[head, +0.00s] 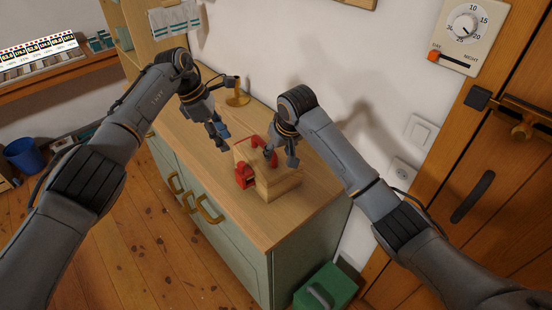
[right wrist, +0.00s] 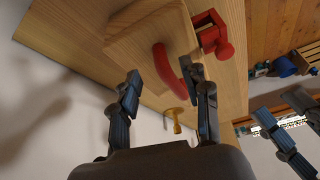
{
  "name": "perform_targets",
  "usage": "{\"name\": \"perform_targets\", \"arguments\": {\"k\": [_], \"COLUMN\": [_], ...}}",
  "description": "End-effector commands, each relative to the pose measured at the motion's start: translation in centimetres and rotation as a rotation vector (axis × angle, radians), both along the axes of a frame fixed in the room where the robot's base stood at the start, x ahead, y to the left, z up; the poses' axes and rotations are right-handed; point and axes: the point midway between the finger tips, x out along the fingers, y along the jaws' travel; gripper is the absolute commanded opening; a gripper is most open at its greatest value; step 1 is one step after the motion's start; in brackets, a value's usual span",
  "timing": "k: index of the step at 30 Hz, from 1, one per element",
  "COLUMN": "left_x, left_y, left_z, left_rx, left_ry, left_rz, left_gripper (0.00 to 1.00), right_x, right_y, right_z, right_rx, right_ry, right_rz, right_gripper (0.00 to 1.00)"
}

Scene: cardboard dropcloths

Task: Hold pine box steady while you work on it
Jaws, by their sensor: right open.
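The pine box (head: 280,185) stands on the wooden top of a green cabinet, with a red clamp (head: 244,175) at its left front side. A curved red handle (right wrist: 166,66) shows against the box in the right wrist view. My right gripper (head: 283,160) is open at the top of the box, partly hiding it. In the right wrist view the handle appears between its parted fingers, close to the right one; I cannot tell if they touch. My left gripper (head: 221,142) hangs left of the box, apart from it; its fingers (right wrist: 282,110) look parted and empty.
The cabinet top (head: 185,125) is clear left of the box. A brass stand (head: 238,97) is at the back by the white wall. A green case (head: 325,290) sits on the floor right of the cabinet. A wooden door (head: 490,190) is at the right.

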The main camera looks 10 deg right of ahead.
Motion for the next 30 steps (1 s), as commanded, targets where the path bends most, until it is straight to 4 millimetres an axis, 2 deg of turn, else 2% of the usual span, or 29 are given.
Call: {"name": "perform_targets", "arguments": {"k": [3,9,15,23,30], "left_x": [0.0,0.0,0.0,0.0,0.0], "left_y": [0.0,0.0,0.0,0.0,0.0], "left_z": [0.0,0.0,0.0,0.0,0.0], "left_rx": [0.0,0.0,0.0,0.0,0.0], "left_ry": [0.0,0.0,0.0,0.0,0.0], "left_rz": [0.0,0.0,0.0,0.0,0.0], "left_gripper": [0.38,0.38,0.38,0.38,0.38], "right_x": [0.8,1.8,2.2,2.2,2.2], "right_y": [0.2,0.6,0.6,0.7,0.7], "right_z": [-2.2,-4.6,-5.5,-5.6,-5.5], "right_rx": [-0.001,0.0,0.001,0.001,0.001], "right_ry": [0.003,0.002,0.0,-0.001,-0.001], "right_rz": [-0.001,0.0,0.0,0.0,0.0], "right_gripper": [0.47,0.47,0.47,0.47,0.0]}}
